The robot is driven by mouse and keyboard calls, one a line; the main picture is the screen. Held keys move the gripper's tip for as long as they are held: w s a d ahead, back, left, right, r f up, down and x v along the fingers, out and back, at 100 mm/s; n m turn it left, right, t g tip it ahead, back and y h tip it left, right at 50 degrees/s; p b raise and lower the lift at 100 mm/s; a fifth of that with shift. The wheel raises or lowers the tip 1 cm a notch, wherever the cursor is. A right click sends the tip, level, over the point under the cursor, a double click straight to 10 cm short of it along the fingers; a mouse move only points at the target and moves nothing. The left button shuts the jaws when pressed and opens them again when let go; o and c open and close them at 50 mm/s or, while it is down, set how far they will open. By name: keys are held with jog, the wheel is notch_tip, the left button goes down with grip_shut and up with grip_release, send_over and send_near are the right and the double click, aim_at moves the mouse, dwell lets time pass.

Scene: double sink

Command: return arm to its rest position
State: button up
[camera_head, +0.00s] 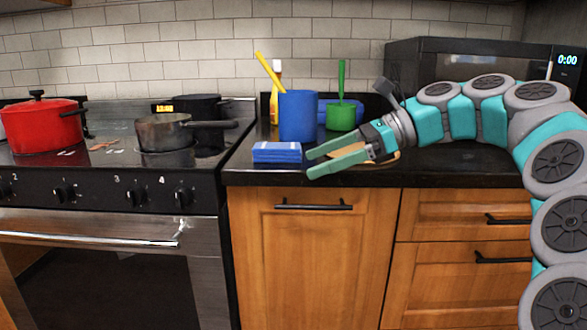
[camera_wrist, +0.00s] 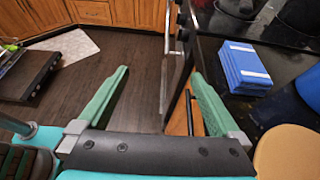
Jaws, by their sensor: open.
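My gripper (camera_head: 308,163) has green fingers and stands in front of the counter edge in the head view, pointing left. It also shows in the wrist view (camera_wrist: 165,80), with the two fingers spread apart and nothing between them. My teal and grey arm reaches in from the right side of the head view, over the counter. The gripper is near a stack of blue sponges or cloths (camera_head: 277,152), which also shows to the right of the fingers in the wrist view (camera_wrist: 244,67). I cannot tell the exact gap to the stack.
A blue cup (camera_head: 298,117) with a yellow-handled tool and a green cup (camera_head: 341,116) stand on the black counter. A round tan board (camera_wrist: 288,152) lies close to my gripper. The stove with a red pot (camera_head: 42,127) and a grey pan (camera_head: 163,132) is left. A microwave (camera_head: 455,68) stands behind my arm.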

jog(key=s+a+f+n+g+h, duration=0.1)
jog(key=s+a+f+n+h, duration=0.2)
jog(key=s+f, duration=0.45)
jog(key=s+a+f+n+h, duration=0.1)
jog(key=s+f+n+h, duration=0.2)
jog(key=s+f+n, duration=0.4)
jog(key=s+d+f+n+h, duration=0.3)
jog(key=s+d+f, duration=0.3)
jog(key=s+f, duration=0.2)
jog(key=s+d+f+n+g+h, duration=0.1)
jog(key=s+d+f+n+h, duration=0.3)
jog(key=s+d+f, duration=0.3)
notch_tip(320, 180, down, 4)
jog(key=shift+s+r+n, duration=0.15)
jog(key=shift+s+n, duration=0.25)
jog(key=shift+s, duration=0.4)
jog(key=shift+d, duration=0.1)
